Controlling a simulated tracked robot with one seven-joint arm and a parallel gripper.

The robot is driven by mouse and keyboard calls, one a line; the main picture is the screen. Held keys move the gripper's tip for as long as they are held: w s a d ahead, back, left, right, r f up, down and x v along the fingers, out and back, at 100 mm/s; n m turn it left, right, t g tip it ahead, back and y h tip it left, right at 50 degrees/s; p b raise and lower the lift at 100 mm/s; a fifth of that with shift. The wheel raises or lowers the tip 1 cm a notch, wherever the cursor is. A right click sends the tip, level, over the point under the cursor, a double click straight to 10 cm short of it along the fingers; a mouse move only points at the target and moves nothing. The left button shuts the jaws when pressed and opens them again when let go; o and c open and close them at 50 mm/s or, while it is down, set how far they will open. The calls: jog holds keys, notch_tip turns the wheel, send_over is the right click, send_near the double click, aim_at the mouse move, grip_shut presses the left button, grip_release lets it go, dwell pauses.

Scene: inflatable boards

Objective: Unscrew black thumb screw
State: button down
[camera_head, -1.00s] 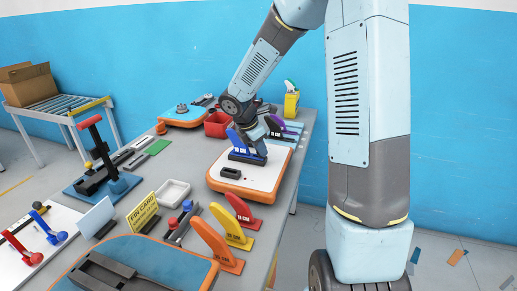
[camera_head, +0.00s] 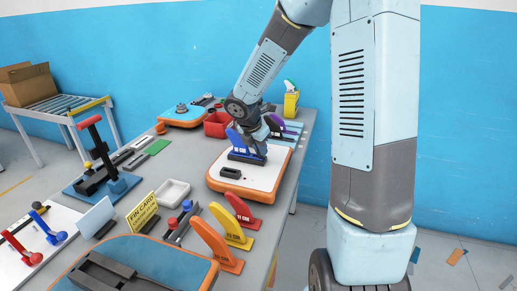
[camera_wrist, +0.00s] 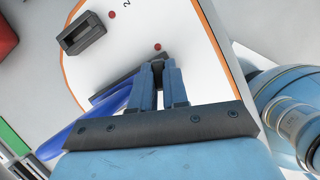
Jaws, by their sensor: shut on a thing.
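A blue fin (camera_head: 237,139) stands in a dark base (camera_head: 244,158) on the white board with an orange edge (camera_head: 262,181). My gripper (camera_head: 260,152) is low over the board at the right end of this base. In the wrist view the fin (camera_wrist: 80,132) lies left of my fingers and the base (camera_wrist: 112,88) runs up to them. My gripper (camera_wrist: 158,70) is shut, with something dark between its fingers. The black thumb screw cannot be made out clearly; the fingers cover that spot.
A dark slotted block (camera_head: 230,173) sits loose from the fin on the board's near part. Red, yellow and orange fins (camera_head: 218,243) stand on the table in front. A red bin (camera_head: 216,124) and a purple fin (camera_head: 276,123) are behind.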

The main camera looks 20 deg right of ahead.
jog(key=n, duration=0.3)
jog(key=shift+s+t+y, duration=0.1)
jog(key=shift+t+y, duration=0.2)
jog(key=shift+t, duration=0.1)
jog(key=shift+f, duration=0.1)
jog(key=shift+s+d+n+t+y, duration=0.1)
jog(key=shift+n+t+y, duration=0.15)
jog(key=shift+n, duration=0.6)
jog(key=shift+d+n+t+y, duration=0.15)
jog(key=shift+n+y, duration=0.2)
jog(key=shift+n, duration=0.5)
jog(key=shift+a, duration=0.15)
jog(key=shift+n+y, duration=0.6)
jog(key=shift+n, duration=1.2)
jog(key=shift+n, duration=0.3)
jog(key=shift+d+n+y, duration=0.2)
jog(key=shift+n+y, duration=0.4)
jog(key=shift+n, duration=0.6)
